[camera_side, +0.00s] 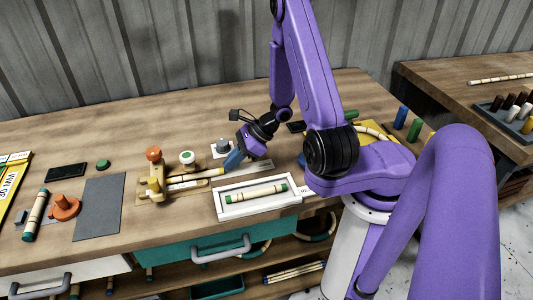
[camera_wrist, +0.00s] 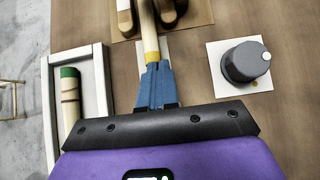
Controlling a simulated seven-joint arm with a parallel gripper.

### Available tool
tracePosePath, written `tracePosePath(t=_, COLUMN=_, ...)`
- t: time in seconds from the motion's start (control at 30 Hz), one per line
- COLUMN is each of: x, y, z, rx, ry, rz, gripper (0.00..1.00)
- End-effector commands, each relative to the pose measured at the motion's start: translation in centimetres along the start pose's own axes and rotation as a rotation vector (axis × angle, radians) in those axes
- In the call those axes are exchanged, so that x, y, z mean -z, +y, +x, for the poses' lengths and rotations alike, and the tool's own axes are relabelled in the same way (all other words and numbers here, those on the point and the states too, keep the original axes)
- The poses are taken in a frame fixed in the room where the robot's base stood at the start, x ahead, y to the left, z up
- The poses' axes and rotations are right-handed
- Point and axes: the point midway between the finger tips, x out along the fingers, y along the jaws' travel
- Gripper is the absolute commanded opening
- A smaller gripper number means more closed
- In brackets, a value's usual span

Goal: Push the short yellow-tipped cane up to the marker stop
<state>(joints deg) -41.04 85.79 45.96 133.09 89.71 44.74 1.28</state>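The short yellow-tipped cane (camera_side: 195,178) lies on the wooden jig, with its yellow end towards my gripper. It also shows in the wrist view (camera_wrist: 149,32), its yellow tip just beyond my fingertips. My gripper (camera_side: 233,161) has blue fingers, which look shut together in the wrist view (camera_wrist: 156,80), at the cane's yellow end. The fingertips look in line with the cane and at or touching its end; a small gap cannot be ruled out. The wooden jig (camera_side: 142,196) carries orange, green-and-white and yellow knobs. I cannot tell which part is the marker stop.
A white tray (camera_side: 228,211) holding a green-ended cane (camera_side: 256,193) lies in front of my gripper. A grey knob on a white plate (camera_wrist: 220,82) stands close on the other side. A grey mat (camera_side: 100,207) and an orange clamp (camera_side: 65,207) lie left of the jig.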

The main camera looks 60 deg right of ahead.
Motion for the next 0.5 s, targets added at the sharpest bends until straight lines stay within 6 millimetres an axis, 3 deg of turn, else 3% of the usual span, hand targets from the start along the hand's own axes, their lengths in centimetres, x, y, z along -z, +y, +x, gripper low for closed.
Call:
tracePosePath(t=0.17, x=0.3, y=0.2, z=-0.4, rx=-0.009, ry=-0.009, rz=-0.005, gripper=0.0)
tracePosePath(t=0.37, x=3.0, y=-0.1, z=-3.0, rx=0.003, ry=-0.003, rz=0.006, gripper=0.0)
tracePosePath(t=0.5, x=2.9, y=-0.2, z=-5.6, rx=0.006, ry=-0.001, rz=0.0, gripper=0.0)
